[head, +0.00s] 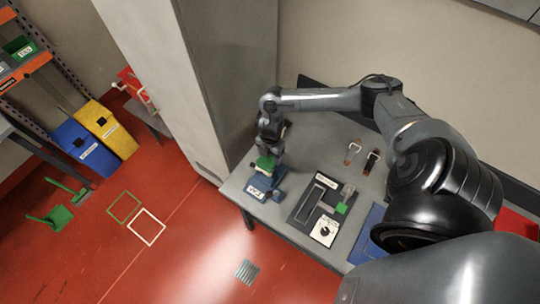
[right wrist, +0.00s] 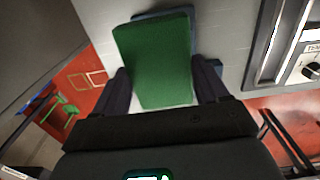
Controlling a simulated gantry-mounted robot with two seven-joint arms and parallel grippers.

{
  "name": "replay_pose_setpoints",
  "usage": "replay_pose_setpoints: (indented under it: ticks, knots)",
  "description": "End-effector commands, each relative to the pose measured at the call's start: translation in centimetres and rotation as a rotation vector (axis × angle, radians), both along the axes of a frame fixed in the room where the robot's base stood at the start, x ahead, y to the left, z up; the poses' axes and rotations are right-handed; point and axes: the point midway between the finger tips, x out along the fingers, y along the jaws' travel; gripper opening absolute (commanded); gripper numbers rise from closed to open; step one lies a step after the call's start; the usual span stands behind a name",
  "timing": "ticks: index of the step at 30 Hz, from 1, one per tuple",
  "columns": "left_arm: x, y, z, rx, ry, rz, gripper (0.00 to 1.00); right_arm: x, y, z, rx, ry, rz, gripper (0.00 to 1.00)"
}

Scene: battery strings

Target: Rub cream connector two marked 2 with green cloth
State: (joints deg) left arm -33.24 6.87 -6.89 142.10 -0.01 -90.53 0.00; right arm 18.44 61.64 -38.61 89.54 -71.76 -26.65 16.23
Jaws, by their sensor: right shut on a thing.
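My right gripper (head: 266,153) is at the left end of the grey table and is shut on the green cloth (head: 265,163). In the right wrist view the cloth (right wrist: 155,58) sits as a thick green block between the two dark fingers (right wrist: 163,92). Just below it in the head view is a blue stand (head: 264,187) with a white label. In the right wrist view only a blue edge shows behind the cloth. I cannot make out the cream connector marked 2; the cloth and gripper may hide it. My left gripper is not in view.
A tall grey cabinet (head: 200,90) stands close on the left.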

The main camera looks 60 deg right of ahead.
Motion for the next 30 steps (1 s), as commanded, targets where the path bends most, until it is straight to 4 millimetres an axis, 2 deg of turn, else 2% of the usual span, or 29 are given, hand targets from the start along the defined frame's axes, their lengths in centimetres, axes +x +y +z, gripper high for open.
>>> replay_pose_setpoints:
  ticks: [2,10,18,30]
  knots:
    - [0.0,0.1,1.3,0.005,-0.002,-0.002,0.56,-0.1,0.0,1.1,0.0,0.003,0.0,0.49]
    - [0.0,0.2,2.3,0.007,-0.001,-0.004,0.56,0.0,0.1,3.3,0.0,0.001,0.003,0.49]
    - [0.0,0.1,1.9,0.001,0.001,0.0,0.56,0.3,0.3,5.2,0.0,0.001,0.007,0.49]
    - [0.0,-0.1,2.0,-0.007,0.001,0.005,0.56,0.2,0.3,5.5,0.0,0.002,0.006,0.49]
